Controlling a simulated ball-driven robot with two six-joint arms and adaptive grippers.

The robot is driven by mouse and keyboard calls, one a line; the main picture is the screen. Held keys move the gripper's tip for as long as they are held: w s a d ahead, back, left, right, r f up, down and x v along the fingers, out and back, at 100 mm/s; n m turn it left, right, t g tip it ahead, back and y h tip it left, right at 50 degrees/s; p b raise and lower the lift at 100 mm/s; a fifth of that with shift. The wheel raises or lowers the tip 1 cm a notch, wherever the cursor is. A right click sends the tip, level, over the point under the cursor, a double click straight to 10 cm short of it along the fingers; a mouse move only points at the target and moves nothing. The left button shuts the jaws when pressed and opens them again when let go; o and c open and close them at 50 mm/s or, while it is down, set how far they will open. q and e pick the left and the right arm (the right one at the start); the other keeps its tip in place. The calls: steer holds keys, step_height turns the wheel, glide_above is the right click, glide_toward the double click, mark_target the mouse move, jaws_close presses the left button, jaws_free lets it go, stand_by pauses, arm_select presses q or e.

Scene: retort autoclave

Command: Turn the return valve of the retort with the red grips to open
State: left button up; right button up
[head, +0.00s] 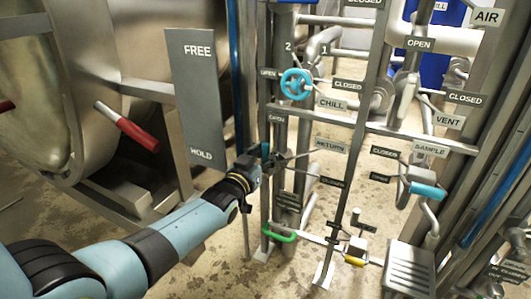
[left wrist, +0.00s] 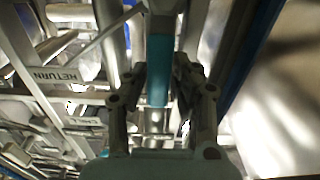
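The return valve's blue-teal grip (left wrist: 159,70) runs between the fingers of my left gripper (left wrist: 160,85) in the left wrist view, with the fingers close in on both sides. In the head view my left gripper (head: 262,158) is at the pipe rack, left of the RETURN sign (head: 330,146), and mostly hides the grip. An OPEN sign (head: 277,118) is above it and a CLOSED sign (head: 332,182) is to its lower right. The retort with the red grip (head: 137,134) is at the left. My right gripper is not in view.
A blue chill handwheel (head: 296,84) sits above my left gripper. A green-gripped lever (head: 279,237) is below it. The sample valve's blue grip (head: 427,191) is to the right. A FREE/HOLD plate (head: 198,105) stands close on the left, and upright rack bars surround the gripper.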

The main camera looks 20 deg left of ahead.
arm_select(q)
steer(key=shift+o, duration=1.4)
steer(key=shift+s, duration=0.1)
steer(key=s, duration=1.1)
steer(key=shift+s+a, duration=0.2)
steer(key=shift+s, duration=0.2)
